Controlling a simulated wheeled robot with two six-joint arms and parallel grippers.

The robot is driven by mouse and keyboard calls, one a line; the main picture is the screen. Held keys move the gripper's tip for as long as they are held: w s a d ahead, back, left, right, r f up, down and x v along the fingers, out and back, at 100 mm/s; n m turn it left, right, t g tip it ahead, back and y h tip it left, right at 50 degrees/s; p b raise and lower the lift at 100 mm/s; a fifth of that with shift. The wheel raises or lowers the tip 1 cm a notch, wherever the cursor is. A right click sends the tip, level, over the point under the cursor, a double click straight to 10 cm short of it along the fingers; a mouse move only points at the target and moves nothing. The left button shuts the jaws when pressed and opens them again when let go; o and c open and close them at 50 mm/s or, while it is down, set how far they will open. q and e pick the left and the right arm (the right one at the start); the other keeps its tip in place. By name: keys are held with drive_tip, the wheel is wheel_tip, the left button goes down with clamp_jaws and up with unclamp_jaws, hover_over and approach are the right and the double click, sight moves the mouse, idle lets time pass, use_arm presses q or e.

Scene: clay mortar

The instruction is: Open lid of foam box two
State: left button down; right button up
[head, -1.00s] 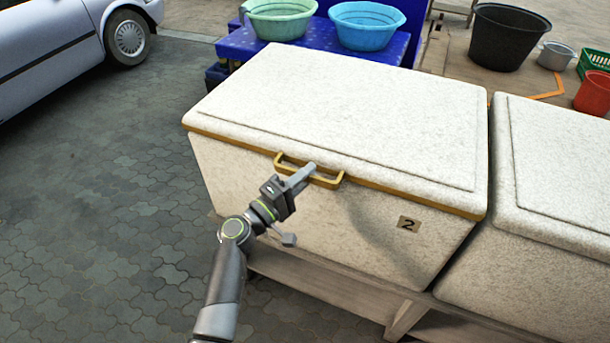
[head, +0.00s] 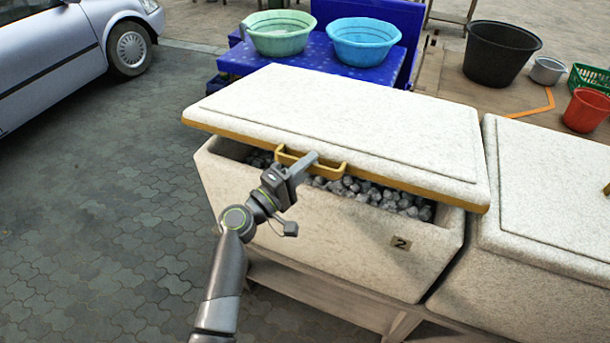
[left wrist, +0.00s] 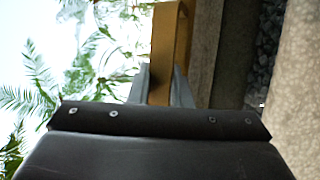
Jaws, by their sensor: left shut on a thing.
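Foam box two (head: 330,235) is a speckled white box with a "2" label (head: 401,243) on its front. Its white lid (head: 350,120) with a yellow edge is tilted up at the front, leaving a gap. Grey lumps (head: 380,195) show inside through the gap. My left gripper (head: 303,166) is shut on the yellow handle (head: 330,170) at the lid's front edge. The handle also shows between the fingers (left wrist: 160,88) in the left wrist view. My right gripper is not in view.
A second white foam box (head: 550,190) stands close on the right. Behind are a blue table (head: 310,75) with a green basin (head: 280,32) and a blue basin (head: 364,42), a black tub (head: 500,52) and a red bucket (head: 586,110). Paved ground (head: 100,200) at left is clear up to a parked car (head: 50,60).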

use_arm(q)
drive_tip(key=w+d+r+p, duration=0.1)
drive_tip(key=w+r+p, duration=0.4)
drive_tip(key=r, duration=0.6)
drive_tip(key=w+d+r+p, duration=0.2)
drive_tip(key=w+r+p, duration=0.3)
drive_tip(key=r, duration=0.6)
drive_tip(key=shift+d+f, duration=0.1)
drive_tip(key=c, duration=1.3)
unclamp_jaws()
drive_tip(key=shift+c, duration=0.2)
drive_tip(key=shift+s, duration=0.1)
